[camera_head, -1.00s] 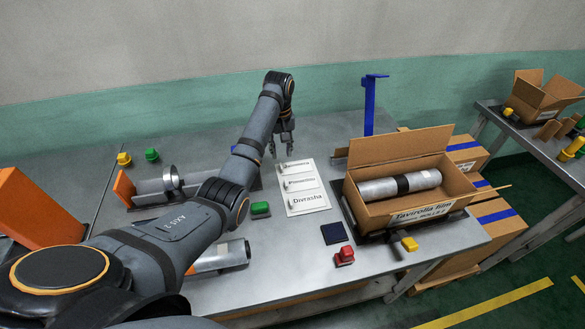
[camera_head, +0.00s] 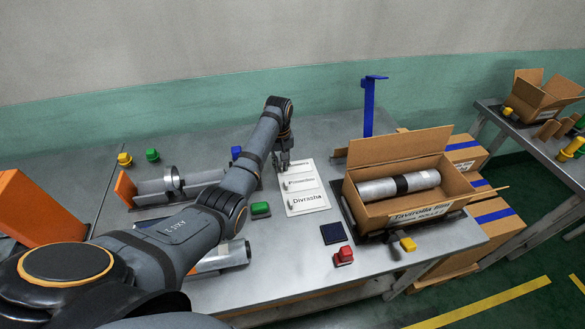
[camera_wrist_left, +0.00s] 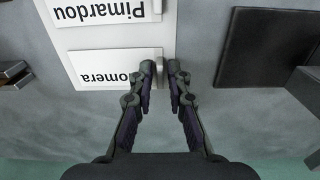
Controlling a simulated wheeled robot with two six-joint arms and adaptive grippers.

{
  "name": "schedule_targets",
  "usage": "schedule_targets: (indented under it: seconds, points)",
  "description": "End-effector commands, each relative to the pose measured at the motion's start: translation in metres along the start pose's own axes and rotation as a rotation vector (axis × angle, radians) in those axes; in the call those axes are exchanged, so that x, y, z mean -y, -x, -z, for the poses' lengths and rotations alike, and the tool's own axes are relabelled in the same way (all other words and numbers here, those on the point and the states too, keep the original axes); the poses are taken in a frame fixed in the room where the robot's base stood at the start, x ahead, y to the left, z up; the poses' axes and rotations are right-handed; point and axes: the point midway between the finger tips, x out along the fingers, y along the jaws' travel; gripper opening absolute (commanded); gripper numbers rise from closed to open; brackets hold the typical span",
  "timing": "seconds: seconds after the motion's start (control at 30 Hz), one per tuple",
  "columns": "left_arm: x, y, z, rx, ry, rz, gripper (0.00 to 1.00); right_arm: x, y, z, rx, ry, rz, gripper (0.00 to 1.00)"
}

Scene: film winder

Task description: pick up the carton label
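Three white labels with black names lie in a column on a pale board (camera_head: 309,209), each with a small grey tab at one end: the top label (camera_head: 297,167), Pimardou (camera_head: 300,184) and Divrasha (camera_head: 308,202). My left gripper (camera_head: 282,168) is low at the top label's left end. In the left wrist view the top label (camera_wrist_left: 105,68) shows upside down, its name partly covered by a finger. There the left gripper's fingertips (camera_wrist_left: 161,68) stand a little apart at the label's tab end. Contact with the tab cannot be told. My right gripper is out of view.
An open carton (camera_head: 415,205) holding a film roll (camera_head: 398,187) stands right of the board. A dark square pad (camera_head: 333,233), a red button (camera_head: 344,256) and a green button (camera_head: 260,209) are nearby. A blue post (camera_head: 370,105) rises behind.

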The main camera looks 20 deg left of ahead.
Motion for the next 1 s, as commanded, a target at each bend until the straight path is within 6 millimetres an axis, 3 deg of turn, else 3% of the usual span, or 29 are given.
schedule_targets:
  seconds: [0.1, 0.57, 0.77, 0.9, 1.0]
  points:
    - [0.000, 0.000, 0.000, 0.000, 0.000, 0.000, 0.00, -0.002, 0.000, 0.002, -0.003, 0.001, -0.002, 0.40]
    - [0.000, 0.004, 0.001, -0.002, 0.000, -0.001, 0.00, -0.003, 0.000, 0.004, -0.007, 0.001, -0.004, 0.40]
    - [-0.001, 0.032, 0.001, -0.005, 0.000, -0.003, 0.00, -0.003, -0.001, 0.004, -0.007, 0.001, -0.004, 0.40]
    - [0.008, 0.054, -0.017, -0.004, -0.001, -0.002, 0.00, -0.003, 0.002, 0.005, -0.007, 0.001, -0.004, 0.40]
    - [0.017, 0.086, -0.034, -0.002, 0.000, 0.000, 0.00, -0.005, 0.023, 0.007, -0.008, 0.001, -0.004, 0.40]
